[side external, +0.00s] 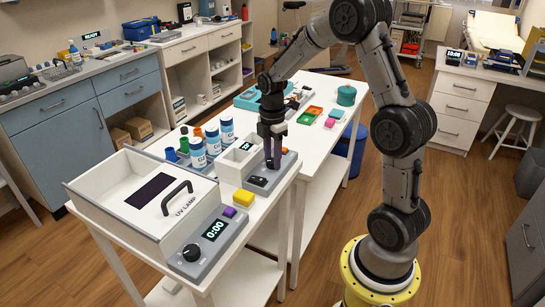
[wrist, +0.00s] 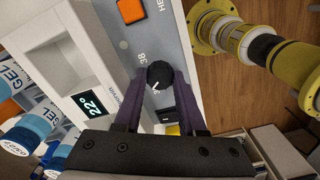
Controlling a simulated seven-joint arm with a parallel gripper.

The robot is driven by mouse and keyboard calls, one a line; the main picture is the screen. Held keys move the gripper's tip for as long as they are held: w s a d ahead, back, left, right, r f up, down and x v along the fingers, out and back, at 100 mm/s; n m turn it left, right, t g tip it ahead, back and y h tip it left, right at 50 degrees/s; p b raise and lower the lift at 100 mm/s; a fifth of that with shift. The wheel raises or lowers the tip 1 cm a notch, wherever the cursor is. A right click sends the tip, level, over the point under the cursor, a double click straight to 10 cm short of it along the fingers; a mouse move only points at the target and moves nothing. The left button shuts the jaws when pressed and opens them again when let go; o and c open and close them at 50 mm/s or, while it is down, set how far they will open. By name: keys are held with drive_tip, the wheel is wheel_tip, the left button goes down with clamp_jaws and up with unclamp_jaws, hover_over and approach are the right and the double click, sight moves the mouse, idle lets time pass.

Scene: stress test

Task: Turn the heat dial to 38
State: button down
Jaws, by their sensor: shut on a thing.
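The heat dial (wrist: 160,75) is a round black knob on the grey panel of a white warmer (wrist: 50,52), seen in the wrist view. A "38" label is printed to the upper left of the dial, and a pale mark shows at the dial's lower edge. My gripper (wrist: 160,82) has its dark fingers on either side of the dial, shut on it. The warmer's display (wrist: 89,103) reads 22°. In the side view my gripper (side external: 273,163) points down at the panel and hides the dial. An orange button (wrist: 131,10) sits on the panel beyond the dial.
A UV lamp box (side external: 140,195) with a handle stands at the front left; its display reads 0:00. Several blue-and-white gel bottles (side external: 226,130) stand behind the warmer. A yellow block (side external: 243,197) lies close to the panel. Small coloured trays (side external: 314,111) lie farther back.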

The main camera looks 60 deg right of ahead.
sight(272, 160)
drive_tip(key=m, duration=0.4)
drive_tip(key=shift+r+m, duration=0.1)
drive_tip(key=shift+m, duration=0.2)
drive_tip(key=m, duration=1)
drive_tip(key=shift+m, duration=2.2)
drive_tip(key=c, duration=0.8)
unclamp_jaws()
drive_tip(key=shift+o, duration=0.2)
wheel_tip(272, 160, up, 14)
